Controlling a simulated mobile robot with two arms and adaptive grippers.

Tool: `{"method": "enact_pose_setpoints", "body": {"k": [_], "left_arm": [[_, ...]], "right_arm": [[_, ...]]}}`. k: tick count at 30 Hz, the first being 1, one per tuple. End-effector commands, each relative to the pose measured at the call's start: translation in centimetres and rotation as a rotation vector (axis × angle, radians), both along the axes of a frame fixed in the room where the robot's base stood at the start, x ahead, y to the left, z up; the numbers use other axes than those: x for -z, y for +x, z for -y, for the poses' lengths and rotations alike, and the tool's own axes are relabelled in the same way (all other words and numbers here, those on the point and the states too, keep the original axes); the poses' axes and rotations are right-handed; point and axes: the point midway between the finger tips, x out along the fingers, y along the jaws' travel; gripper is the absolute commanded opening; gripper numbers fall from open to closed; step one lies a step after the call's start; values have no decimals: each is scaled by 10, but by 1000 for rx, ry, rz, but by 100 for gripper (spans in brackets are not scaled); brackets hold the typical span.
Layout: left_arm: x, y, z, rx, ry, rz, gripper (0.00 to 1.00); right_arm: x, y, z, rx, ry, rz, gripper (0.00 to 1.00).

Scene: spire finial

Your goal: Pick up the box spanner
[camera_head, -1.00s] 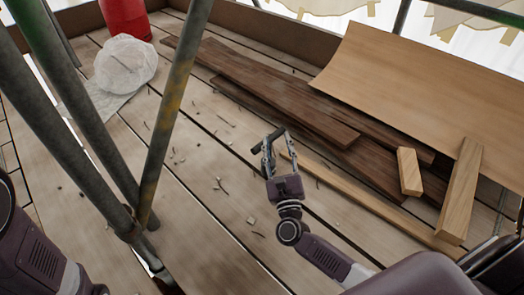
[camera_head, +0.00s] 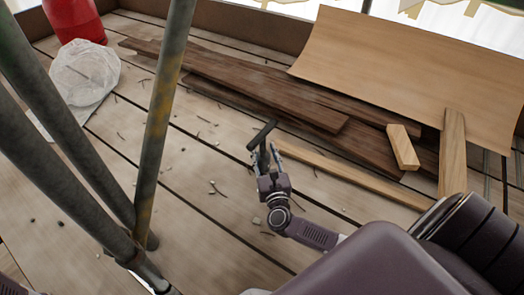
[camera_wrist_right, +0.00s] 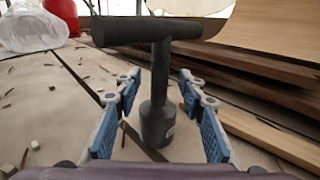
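The box spanner is a dark T-shaped tool with a crossbar handle and a thick round socket at its lower end. In the wrist view the spanner (camera_wrist_right: 157,118) stands upright between the two blue-padded fingers of my right gripper (camera_wrist_right: 160,130). Gaps show on both sides of it, so the gripper is open around it and not closed on it. In the head view the spanner's crossbar (camera_head: 262,136) shows just beyond the tips of my right gripper (camera_head: 266,155). The fingers hide part of its shaft there. My left gripper is out of view.
Dark planks (camera_head: 250,88) lie beyond the spanner, with a pale batten (camera_head: 340,170) and wood blocks (camera_head: 403,147) to the right. A curved board (camera_head: 420,70) stands behind. Scaffold poles (camera_head: 160,110) rise at left, near a white bag (camera_head: 85,75) and red container (camera_head: 75,20).

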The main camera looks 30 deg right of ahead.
Motion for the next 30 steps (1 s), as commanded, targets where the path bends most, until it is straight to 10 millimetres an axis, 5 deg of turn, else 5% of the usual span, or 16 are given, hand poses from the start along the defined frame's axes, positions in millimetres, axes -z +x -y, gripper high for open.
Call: {"method": "enact_pose_setpoints", "body": {"k": [6,14,24,30], "left_arm": [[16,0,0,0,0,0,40],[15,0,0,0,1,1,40],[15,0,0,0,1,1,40],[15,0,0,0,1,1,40]], "right_arm": [[1,21,9,-1,-3,1,37],[0,23,10,0,-1,0,37],[0,23,10,0,-1,1,0],[0,23,10,0,-1,1,0]]}}
